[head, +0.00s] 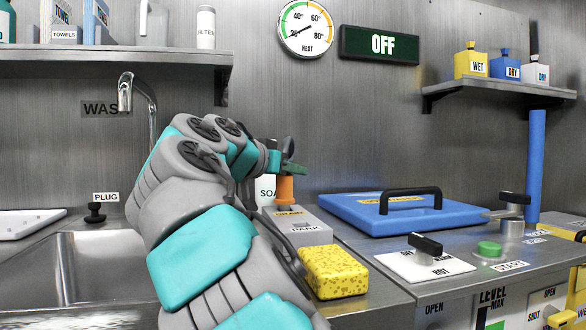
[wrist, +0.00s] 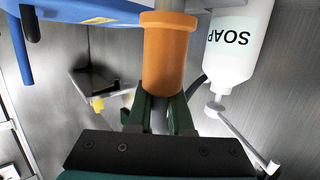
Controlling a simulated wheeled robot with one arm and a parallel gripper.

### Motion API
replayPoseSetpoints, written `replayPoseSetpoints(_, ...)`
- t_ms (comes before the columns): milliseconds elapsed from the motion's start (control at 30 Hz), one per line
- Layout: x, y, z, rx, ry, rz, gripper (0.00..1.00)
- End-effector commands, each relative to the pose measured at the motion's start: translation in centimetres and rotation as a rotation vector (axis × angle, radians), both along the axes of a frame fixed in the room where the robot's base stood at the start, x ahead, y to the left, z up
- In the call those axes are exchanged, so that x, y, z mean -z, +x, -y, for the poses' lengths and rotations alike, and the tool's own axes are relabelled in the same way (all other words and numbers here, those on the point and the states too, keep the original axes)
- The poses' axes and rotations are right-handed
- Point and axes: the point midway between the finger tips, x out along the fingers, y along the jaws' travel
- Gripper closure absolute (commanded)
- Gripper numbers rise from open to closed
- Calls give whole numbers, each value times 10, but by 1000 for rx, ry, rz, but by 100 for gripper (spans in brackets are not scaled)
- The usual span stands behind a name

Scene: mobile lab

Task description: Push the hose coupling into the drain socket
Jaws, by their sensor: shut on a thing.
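The orange hose coupling (head: 286,190) is upright in the jaws of my gripper (head: 288,168), above the back part of the grey block labelled DRAIN (head: 309,233). In the wrist view the dark green fingers (wrist: 160,112) are closed on the narrow end of the coupling (wrist: 168,60), and its wide collar points away from the gripper. In the head view the coupling's lower end meets the outline of the block. The socket opening is hidden, so I cannot tell whether the coupling is in it or just above it.
A white SOAP bottle (wrist: 237,45) stands close beside the coupling. A yellow sponge (head: 334,272) lies in front of the block. A blue lid with a black handle (head: 405,213) is to the right, and the sink (head: 95,265) with its faucet (head: 126,92) is to the left.

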Motion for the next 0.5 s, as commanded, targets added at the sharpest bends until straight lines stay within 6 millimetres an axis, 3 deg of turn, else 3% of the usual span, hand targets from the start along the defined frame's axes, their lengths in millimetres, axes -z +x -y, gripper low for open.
replayPoseSetpoints(500,11,-1,1,1,1,1,100)
